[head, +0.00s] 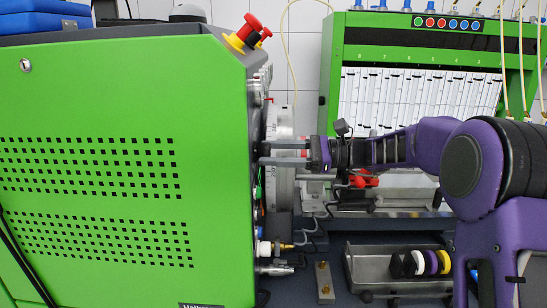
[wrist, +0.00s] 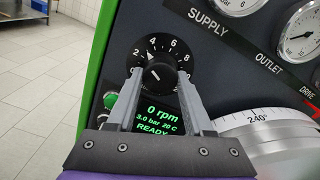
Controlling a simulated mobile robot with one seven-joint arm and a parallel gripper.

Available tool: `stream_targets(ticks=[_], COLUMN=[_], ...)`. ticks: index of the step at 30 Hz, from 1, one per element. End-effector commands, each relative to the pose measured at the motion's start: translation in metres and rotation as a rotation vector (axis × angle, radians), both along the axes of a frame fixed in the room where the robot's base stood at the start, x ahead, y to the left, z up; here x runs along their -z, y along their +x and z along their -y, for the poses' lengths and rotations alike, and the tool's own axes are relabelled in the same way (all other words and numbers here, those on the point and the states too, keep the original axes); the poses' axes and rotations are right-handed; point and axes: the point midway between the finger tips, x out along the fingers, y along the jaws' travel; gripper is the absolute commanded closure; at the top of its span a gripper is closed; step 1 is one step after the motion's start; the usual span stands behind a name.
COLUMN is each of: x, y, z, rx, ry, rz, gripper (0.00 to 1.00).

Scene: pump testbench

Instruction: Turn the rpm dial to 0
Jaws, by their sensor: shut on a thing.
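The rpm dial (wrist: 158,74) is a round black knob on a dark panel in the wrist view, with white numbers 2, 4, 6 and 8 visible around its upper side. A pale mark shows on the knob, but its exact setting is hard to read. My gripper (wrist: 158,80) is shut on the knob, one grey finger on its left side and one on its right. The fingers hide the lower sides of the scale. The display (wrist: 160,118) below reads "0 rpm", "3.0 bar 20 C" and "READY". In the head view, my gripper (head: 270,152) reaches the green cabinet's right-hand face; the dial is hidden there.
A green button (wrist: 110,101) sits left of the display. Gauges (wrist: 298,32) and a graduated silver disc (wrist: 258,132) lie to the right. The green cabinet (head: 110,110) carries a red emergency stop (head: 252,27) on top. A metal tray (head: 370,262) holds several rings.

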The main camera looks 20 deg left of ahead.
Motion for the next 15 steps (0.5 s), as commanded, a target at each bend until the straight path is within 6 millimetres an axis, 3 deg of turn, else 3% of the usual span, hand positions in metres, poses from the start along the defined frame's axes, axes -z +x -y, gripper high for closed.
stream_targets(ticks=[15], x=[0.0028], y=[0.0012], z=[0.0004], rx=[0.001], ry=[0.116], rz=[0.480], gripper=[1.00])
